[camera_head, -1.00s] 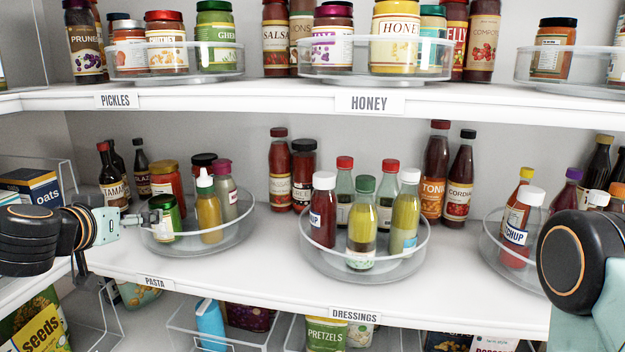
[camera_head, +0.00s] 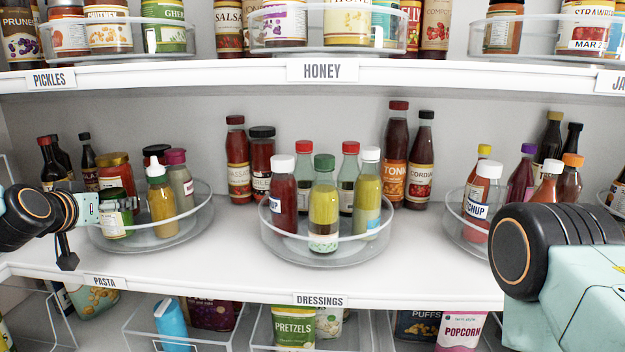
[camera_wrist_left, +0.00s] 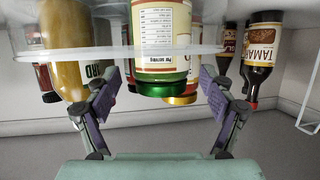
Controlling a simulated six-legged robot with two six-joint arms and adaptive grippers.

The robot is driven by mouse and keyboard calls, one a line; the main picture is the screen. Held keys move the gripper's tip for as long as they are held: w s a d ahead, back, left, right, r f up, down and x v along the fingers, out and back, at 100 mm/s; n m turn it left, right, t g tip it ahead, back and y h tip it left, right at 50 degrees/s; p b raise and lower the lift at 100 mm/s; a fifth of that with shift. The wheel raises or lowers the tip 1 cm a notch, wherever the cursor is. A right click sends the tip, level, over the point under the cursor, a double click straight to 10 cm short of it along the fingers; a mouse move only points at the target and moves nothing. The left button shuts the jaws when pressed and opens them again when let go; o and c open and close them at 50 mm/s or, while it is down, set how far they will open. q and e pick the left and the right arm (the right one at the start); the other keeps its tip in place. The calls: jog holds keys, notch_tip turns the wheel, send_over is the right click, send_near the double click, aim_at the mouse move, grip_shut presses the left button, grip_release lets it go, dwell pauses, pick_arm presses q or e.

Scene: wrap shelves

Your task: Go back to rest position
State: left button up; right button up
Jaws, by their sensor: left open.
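My left gripper (camera_head: 130,203) reaches in from the left at the middle shelf's left turntable (camera_head: 165,235). In the left wrist view, which looks upside down, its two fingers (camera_wrist_left: 159,74) are spread open on either side of a jar with a green lid and white label (camera_wrist_left: 163,35). No clear contact shows. That jar stands on the turntable in the head view (camera_head: 113,220), partly behind the gripper. My right arm comes in at the lower right, with its gripper out of view.
A yellow squeeze bottle (camera_head: 162,205) stands right of the jar. A sauce bottle (camera_wrist_left: 262,50) is near the fingers. The dressings turntable (camera_head: 325,245) is in the middle, another (camera_head: 455,235) at right. The white shelf (camera_head: 230,265) is bare between them. Clear bins are below.

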pick_arm(q)
jog(key=shift+x, duration=1.15)
jog(key=shift+w, duration=0.15)
